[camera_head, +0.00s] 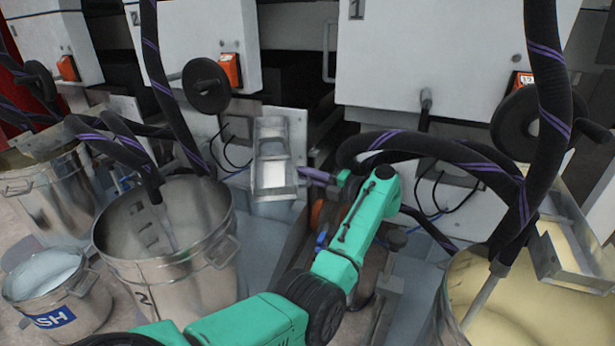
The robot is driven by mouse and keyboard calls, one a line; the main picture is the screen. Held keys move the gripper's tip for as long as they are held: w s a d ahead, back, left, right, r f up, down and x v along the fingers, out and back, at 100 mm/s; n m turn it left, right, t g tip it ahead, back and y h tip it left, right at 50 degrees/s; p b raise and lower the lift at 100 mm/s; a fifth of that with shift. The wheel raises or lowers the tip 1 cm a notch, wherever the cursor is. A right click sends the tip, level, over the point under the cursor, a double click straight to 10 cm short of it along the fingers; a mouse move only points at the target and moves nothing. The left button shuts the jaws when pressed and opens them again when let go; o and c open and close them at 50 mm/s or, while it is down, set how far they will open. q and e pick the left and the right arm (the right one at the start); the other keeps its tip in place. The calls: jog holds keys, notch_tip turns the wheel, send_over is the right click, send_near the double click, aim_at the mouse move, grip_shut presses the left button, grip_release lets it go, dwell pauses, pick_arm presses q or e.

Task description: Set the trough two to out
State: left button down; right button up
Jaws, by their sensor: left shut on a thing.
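Trough two, a narrow grey metal trough (272,165), stands in the middle, just right of the drum marked 2 (165,268). Its lower end is right of the drum's rim, not over the opening. A short purple bar (316,175) reaches from the trough's right side to my left gripper (338,182). My left gripper, on the green arm from the lower left, is shut at that bar. Its fingertips are small and partly hidden by the wrist, so the exact contact is unclear. My right gripper is out of view.
Black hoses with purple stripes (152,60) hang around the drum and the arm. A drum with yellow content (530,285) stands at the right. A small SH bucket (55,290) is at the lower left. Grey machine cabinets (430,60) with black handwheels (205,85) line the back.

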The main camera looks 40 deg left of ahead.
pick_arm(q)
jog(key=shift+w+d, duration=0.2)
jog(key=shift+d, duration=0.05)
jog(key=c, duration=1.3)
grip_release()
jog(key=o, duration=0.4)
jog(key=shift+w+d, duration=0.1)
jog(key=shift+d, duration=0.1)
jog(key=shift+a, duration=0.15)
